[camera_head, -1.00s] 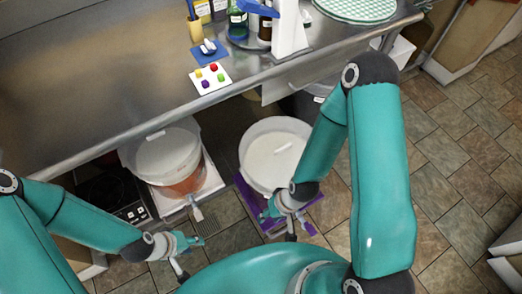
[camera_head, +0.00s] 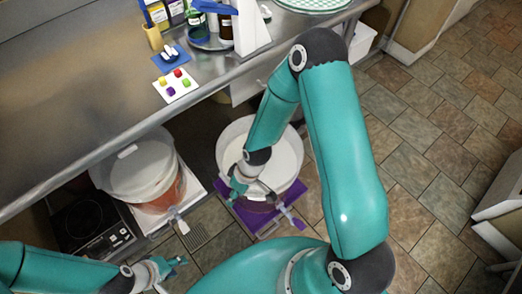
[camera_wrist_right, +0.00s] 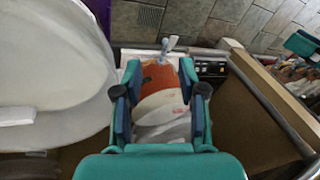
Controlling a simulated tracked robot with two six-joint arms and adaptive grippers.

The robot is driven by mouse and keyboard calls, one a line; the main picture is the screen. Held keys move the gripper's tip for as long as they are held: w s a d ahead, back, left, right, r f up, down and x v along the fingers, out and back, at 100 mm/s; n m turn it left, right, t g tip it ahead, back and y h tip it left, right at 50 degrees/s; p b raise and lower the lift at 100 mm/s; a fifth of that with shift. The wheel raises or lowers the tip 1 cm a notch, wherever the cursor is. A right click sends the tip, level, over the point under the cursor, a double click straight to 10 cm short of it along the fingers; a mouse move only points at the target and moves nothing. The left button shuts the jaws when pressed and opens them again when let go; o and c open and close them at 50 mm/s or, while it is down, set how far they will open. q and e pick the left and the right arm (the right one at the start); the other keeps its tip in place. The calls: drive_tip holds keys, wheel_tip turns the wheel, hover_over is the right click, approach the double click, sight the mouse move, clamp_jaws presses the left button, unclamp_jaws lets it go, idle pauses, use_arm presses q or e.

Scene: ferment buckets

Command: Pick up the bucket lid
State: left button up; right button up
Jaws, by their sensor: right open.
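The right bucket (camera_head: 225,146) has a round white lid (camera_head: 285,155) on top. The lid and its pale bar handle (camera_wrist_right: 16,115) fill the left of the right wrist view. My right gripper (camera_head: 250,192) is over the near left part of this bucket, and my arm hides some of the lid. In the right wrist view its fingers (camera_wrist_right: 161,108) are spread, with nothing seen held. The left bucket (camera_head: 165,192) has orange-red contents and a whitish lid (camera_head: 128,172) with a small handle. My left gripper (camera_head: 170,272) is open and empty, low in front of the left bucket.
The right bucket stands on a purple stand (camera_head: 243,215), the left on a white one (camera_head: 192,190). Both have spigots. A black hot plate (camera_head: 85,225) is at the left. The steel counter (camera_head: 100,75) overhangs behind. Tiled floor (camera_head: 420,130) is free at the right.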

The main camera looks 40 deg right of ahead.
drive_tip(key=w+d+r+n+h+b, duration=0.4)
drive_tip(key=w+d+r+n, duration=0.85)
drive_tip(key=d+n, duration=0.35)
drive_tip(key=shift+m, duration=0.7)
drive_tip(key=f, duration=1)
drive_tip(key=shift+w+d+f, duration=0.15)
drive_tip(key=shift+d+f, duration=0.2)
drive_tip(key=shift+f, duration=0.05)
drive_tip(key=shift+d+f, duration=0.2)
drive_tip(key=shift+f, duration=1.15)
drive_tip(key=shift+d+f, duration=0.15)
drive_tip(key=shift+f, duration=1.15)
drive_tip(key=shift+c, duration=0.2)
clamp_jaws()
